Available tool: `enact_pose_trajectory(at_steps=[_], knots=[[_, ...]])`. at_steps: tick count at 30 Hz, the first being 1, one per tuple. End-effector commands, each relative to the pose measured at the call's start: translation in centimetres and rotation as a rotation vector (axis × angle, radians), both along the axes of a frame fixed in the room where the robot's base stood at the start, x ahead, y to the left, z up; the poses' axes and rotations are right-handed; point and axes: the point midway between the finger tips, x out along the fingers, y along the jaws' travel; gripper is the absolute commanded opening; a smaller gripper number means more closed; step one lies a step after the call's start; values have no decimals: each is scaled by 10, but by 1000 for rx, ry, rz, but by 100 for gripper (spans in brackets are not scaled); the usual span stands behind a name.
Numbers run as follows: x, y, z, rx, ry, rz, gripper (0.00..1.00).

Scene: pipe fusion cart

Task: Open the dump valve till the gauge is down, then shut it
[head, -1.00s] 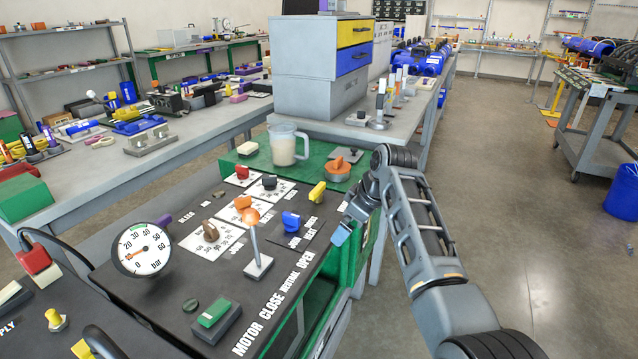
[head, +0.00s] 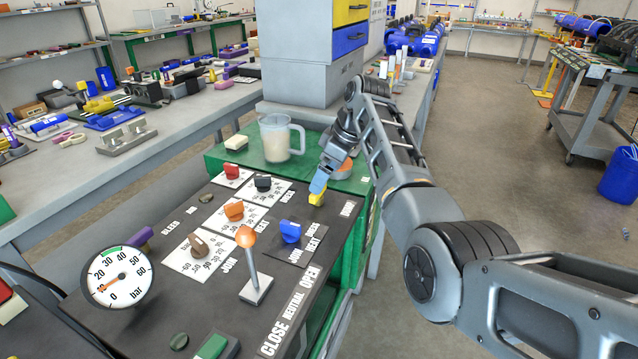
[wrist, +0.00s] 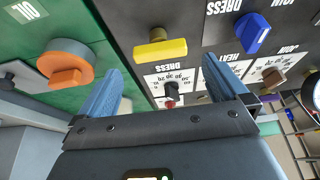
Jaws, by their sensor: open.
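The yellow valve handle (head: 317,195) is at the right side of the dark panel, beside a label that seems to read DUMP. In the wrist view the yellow handle (wrist: 160,49) lies crosswise just beyond my fingertips, roughly between them. My gripper (head: 320,182) is open and empty, its blue fingers close above the handle; I cannot tell whether they touch. It also shows open in the wrist view (wrist: 165,80). The round white gauge (head: 118,277) stands at the panel's left, its orange needle at about 10 bar.
A blue knob (head: 290,231) and an orange-topped lever (head: 246,238) stand near the handle. An orange knob (wrist: 66,62) sits on the green surface beside my finger. A clear jug (head: 278,140) stands behind.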

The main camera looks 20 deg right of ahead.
Motion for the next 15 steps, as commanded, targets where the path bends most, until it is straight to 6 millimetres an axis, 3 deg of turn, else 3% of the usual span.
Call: enact_pose_trajectory(at_steps=[6, 15], knots=[[8, 10, -30, 1, 3, 1, 100], [12, 14, -44, 1, -1, 0, 100]])
